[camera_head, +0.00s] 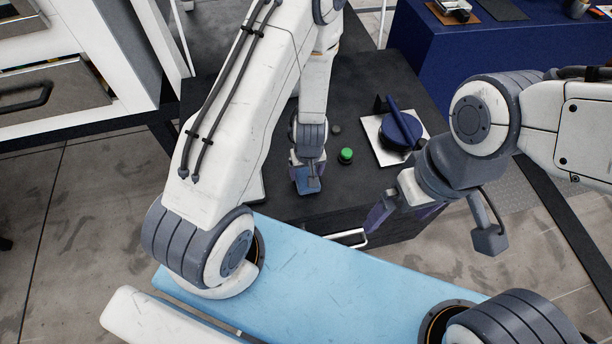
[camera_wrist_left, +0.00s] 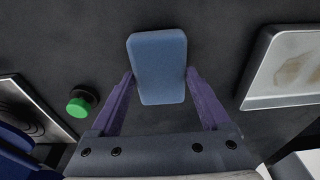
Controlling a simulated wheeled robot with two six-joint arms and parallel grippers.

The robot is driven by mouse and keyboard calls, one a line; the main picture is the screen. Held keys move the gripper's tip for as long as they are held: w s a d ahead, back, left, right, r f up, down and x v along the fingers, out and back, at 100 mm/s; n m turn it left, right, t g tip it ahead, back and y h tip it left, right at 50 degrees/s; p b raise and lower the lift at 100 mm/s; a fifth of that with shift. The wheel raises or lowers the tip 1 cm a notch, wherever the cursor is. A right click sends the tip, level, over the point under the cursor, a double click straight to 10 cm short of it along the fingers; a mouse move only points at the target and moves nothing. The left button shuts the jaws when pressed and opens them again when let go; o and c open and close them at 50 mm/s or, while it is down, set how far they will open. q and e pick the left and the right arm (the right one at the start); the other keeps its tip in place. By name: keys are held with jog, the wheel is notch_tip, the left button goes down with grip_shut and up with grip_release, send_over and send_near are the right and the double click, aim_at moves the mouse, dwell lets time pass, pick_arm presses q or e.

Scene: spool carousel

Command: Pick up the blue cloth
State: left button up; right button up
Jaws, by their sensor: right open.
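The blue cloth (camera_wrist_left: 158,68) is a flat, rounded blue pad. In the left wrist view it sits between the fingertips of my left gripper (camera_wrist_left: 159,76), which meet its two side edges. In the head view my left gripper (camera_head: 308,176) points down over the dark worktop, with the cloth (camera_head: 301,185) at its tips. I cannot tell whether the cloth touches the worktop. My right gripper (camera_head: 404,214) is open and empty, to the right near the worktop's front edge.
A green button (camera_head: 346,155) and a white plate with a blue round part (camera_head: 397,137) stand right of the cloth. A light tray (camera_wrist_left: 287,72) lies on the cloth's other side. A drawer handle (camera_head: 352,238) is on the front. A blue table (camera_head: 440,62) stands behind.

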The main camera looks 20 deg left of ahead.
aim_at(306, 172)
pick_arm(q)
jog(key=c, duration=0.3)
jog(key=shift+r, duration=0.1)
jog(key=shift+r, duration=0.2)
notch_tip(306, 172, up, 4)
jog(key=shift+f+p, duration=0.1)
jog(key=shift+p, duration=0.9)
jog(key=s+d+r+p, duration=0.1)
jog(key=d+r+p, duration=0.1)
jog(key=d, duration=0.1)
jog(key=s+d+r+p, duration=0.1)
jog(key=d+r+p, duration=0.1)
jog(key=d, duration=0.2)
jog(key=s+d+r+p, duration=0.1)
jog(key=d+r+p, duration=0.1)
jog(key=d, duration=0.2)
jog(key=shift+d+r, duration=0.15)
jog(key=shift+r, duration=0.15)
